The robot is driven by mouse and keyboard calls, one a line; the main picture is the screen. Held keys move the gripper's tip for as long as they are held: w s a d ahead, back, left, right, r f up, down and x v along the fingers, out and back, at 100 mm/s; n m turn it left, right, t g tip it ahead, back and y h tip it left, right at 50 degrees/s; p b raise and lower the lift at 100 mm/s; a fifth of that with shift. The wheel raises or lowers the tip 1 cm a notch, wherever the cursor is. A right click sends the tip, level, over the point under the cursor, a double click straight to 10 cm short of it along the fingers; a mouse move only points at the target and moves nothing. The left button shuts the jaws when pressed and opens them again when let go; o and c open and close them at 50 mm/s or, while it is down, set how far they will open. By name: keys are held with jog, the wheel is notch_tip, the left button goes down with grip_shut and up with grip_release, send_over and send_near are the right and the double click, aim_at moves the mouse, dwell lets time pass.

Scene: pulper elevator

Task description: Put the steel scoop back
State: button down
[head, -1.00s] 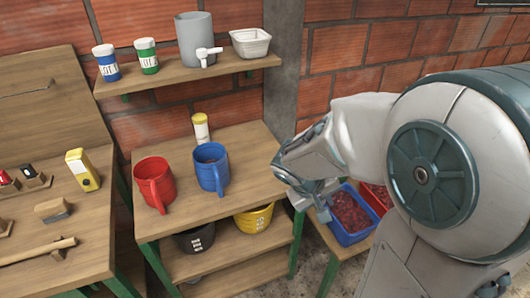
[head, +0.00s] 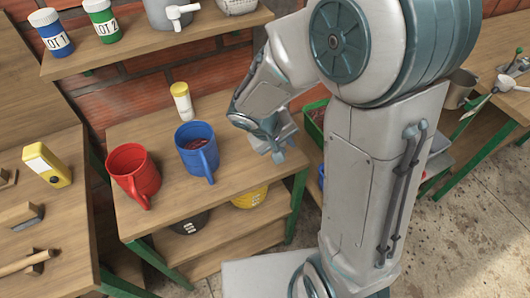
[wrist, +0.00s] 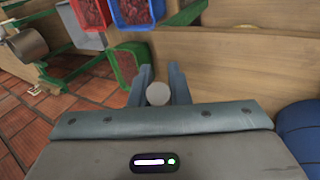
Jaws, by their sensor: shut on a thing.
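My gripper (head: 277,150) is above the right end of the wooden table, to the right of a blue mug (head: 197,150). In the wrist view its two fingers (wrist: 160,78) are shut on a round grey end, which looks like the handle end of the steel scoop (wrist: 157,94). The rest of the scoop is hidden. The blue mug stands upright with dark red contents; a part of it shows at the right of the wrist view (wrist: 300,132). A red mug (head: 133,172) stands to its left.
A yellow-capped shaker (head: 181,101) stands behind the mugs. A shelf (head: 150,38) with labelled jars and a grey jug hangs above. Below are a black bucket and a yellow bucket (head: 250,197). Red, blue and green (wrist: 122,64) bins of red fruit are beyond my fingers. A steel pot (head: 459,88) is at right.

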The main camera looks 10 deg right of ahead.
jog(key=shift+w+a+f+p, duration=0.15)
jog(key=shift+w+a+f, duration=0.15)
jog(key=shift+a+f, duration=0.7)
jog(key=shift+w+a+f+p, duration=0.1)
jog(key=shift+w+a+f, duration=0.15)
jog(key=shift+a+f, duration=0.75)
jog(key=shift+w+a+f+p, duration=0.15)
jog(key=shift+w+a+f, duration=0.2)
jog(key=shift+f, duration=1.3)
jog(key=c, duration=1.4)
grip_release()
jog(key=shift+o, duration=0.2)
